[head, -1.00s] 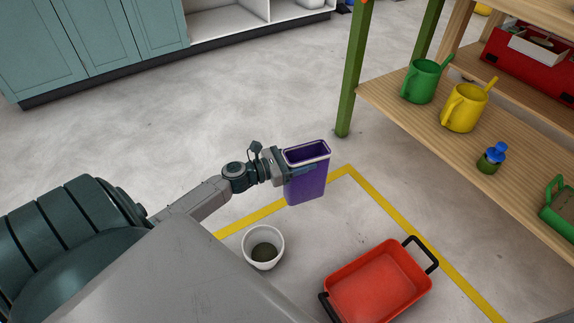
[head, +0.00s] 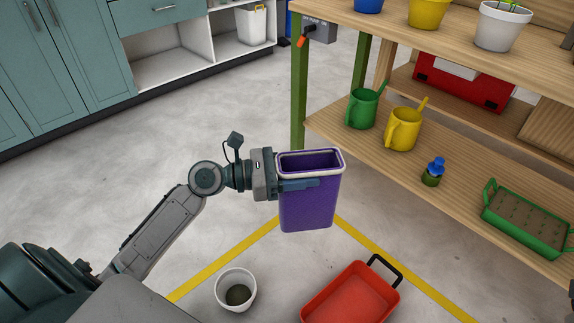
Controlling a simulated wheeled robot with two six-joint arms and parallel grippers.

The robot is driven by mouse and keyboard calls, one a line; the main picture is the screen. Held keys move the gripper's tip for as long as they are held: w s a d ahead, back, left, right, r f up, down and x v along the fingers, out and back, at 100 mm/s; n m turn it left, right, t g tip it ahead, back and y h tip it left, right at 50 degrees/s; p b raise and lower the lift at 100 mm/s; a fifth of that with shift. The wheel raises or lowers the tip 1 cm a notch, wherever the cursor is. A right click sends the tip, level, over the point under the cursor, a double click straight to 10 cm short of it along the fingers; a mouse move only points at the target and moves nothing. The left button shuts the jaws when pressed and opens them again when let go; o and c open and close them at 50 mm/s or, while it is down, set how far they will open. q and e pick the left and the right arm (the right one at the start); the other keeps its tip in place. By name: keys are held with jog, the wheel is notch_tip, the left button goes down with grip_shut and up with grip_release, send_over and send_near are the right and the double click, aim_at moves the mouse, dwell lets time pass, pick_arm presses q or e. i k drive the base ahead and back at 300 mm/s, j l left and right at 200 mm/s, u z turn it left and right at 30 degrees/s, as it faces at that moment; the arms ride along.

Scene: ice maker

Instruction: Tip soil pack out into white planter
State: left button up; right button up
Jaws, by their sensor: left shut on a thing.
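The soil pack, a purple upright open-topped container with a pale rim (head: 308,205), is held in the air by my left gripper (head: 298,185). The gripper is shut on its left side below the rim. The pack stands nearly upright, and its inside looks dark, with no soil clearly visible. A white planter (head: 224,299) stands on the floor below and to the left of the pack, with dark soil at its bottom. Another white pot with a green sprout (head: 497,33) stands on the upper shelf. My right gripper is not in view.
A red tray with black handles (head: 352,300) lies on the floor near yellow tape lines. A wooden shelf (head: 470,185) at right carries a green can (head: 362,110), a yellow can (head: 402,132), a blue-topped bottle (head: 432,174) and a green tray (head: 525,222). Open floor lies left.

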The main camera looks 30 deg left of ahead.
aim_at(235, 288)
jog(key=k, duration=0.6)
jog(key=u, duration=1.5)
jog(key=l, duration=1.1)
jog(key=i+l, duration=0.1)
jog(key=l, duration=0.95)
